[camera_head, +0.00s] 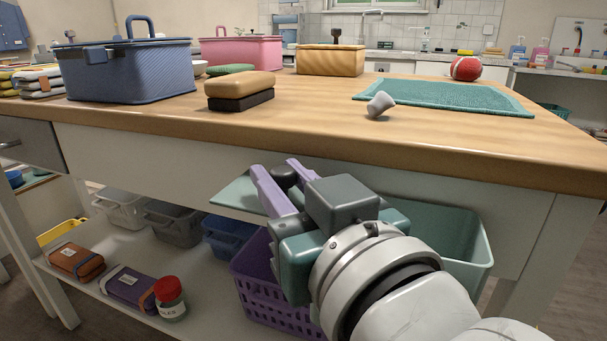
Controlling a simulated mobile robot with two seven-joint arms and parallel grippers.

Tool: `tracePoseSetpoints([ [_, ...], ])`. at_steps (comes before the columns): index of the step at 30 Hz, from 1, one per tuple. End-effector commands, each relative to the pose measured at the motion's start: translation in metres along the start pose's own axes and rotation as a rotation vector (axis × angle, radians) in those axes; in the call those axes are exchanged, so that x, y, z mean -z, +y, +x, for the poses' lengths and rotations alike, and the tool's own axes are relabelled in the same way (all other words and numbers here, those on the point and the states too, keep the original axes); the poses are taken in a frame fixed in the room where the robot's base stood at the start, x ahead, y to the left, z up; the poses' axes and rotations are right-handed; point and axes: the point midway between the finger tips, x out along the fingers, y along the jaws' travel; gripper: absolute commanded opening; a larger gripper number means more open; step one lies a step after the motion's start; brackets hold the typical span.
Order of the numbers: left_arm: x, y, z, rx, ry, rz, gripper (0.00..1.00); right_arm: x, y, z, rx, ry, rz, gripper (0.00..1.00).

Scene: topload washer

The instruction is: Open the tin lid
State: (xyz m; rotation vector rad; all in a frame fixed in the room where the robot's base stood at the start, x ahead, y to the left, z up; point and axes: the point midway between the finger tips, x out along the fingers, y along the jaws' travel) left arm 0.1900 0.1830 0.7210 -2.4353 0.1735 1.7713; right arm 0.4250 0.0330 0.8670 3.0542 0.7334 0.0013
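My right gripper (285,182) reaches in from the lower right, in front of the table's front face. Its two purple fingers stand on either side of a dark round knob (284,176) and look shut on it. A flat teal panel (238,196), which looks like the lid, shows under and left of the fingers; the gripper hides much of it. A teal tin-like bin (462,250) stands to the right, its top open on the side I can see. My gripper and arm hide its left part. My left gripper is not in view.
The wooden table (330,120) overhangs the gripper. A purple basket (265,300) is below it. Grey and blue bins, pouches and a red-capped jar (170,298) are on the lower shelf. A blue box (128,72) and a tipped grey cup (380,104) are on top.

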Motion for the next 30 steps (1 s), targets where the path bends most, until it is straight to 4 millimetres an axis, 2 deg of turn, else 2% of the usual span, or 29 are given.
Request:
tracePoseSetpoints([
  [1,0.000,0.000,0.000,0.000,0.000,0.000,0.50,0.000,0.000,0.000,0.000,-0.001,-0.001,0.35],
  [8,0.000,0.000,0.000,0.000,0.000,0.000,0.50,0.000,0.000,0.000,0.000,-0.001,0.000,0.59],
  [17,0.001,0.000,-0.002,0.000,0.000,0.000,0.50,0.000,0.000,-0.004,0.000,-0.002,0.001,0.59],
  [20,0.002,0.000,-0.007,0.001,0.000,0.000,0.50,0.000,0.001,-0.017,0.000,-0.004,0.000,0.59],
  [30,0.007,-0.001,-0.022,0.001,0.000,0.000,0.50,0.001,0.000,-0.082,0.000,-0.005,0.001,0.59],
])
